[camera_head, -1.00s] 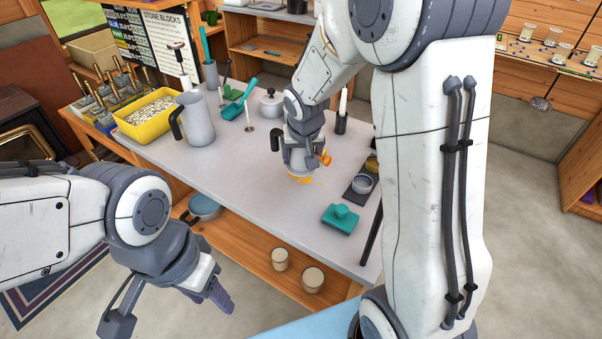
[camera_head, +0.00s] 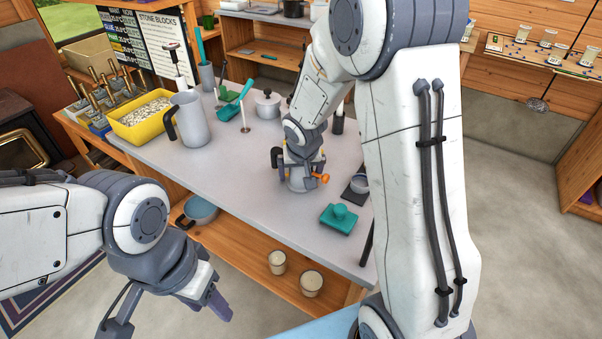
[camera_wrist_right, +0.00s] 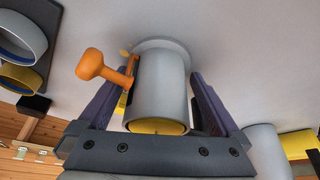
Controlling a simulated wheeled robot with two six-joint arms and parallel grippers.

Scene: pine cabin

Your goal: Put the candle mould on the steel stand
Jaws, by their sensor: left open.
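The candle mould is a grey cylinder with an orange-knobbed clamp on its side and yellow at its near end. It stands between the fingers of my right gripper (camera_wrist_right: 158,95) in the right wrist view. My right gripper (camera_head: 298,172) is shut on the mould (camera_head: 297,185), low over the grey table. A pale round disc (camera_wrist_right: 165,44) shows at the mould's far end; I cannot tell whether it is the steel stand or the mould's own base. My left gripper (camera_head: 165,308) is open and empty, in front of the table at the lower left.
A grey jug (camera_head: 190,120), a yellow tray of pellets (camera_head: 140,120) and a small lidded pot (camera_head: 267,103) stand behind. Two cups (camera_head: 311,284) stand on the lower shelf.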

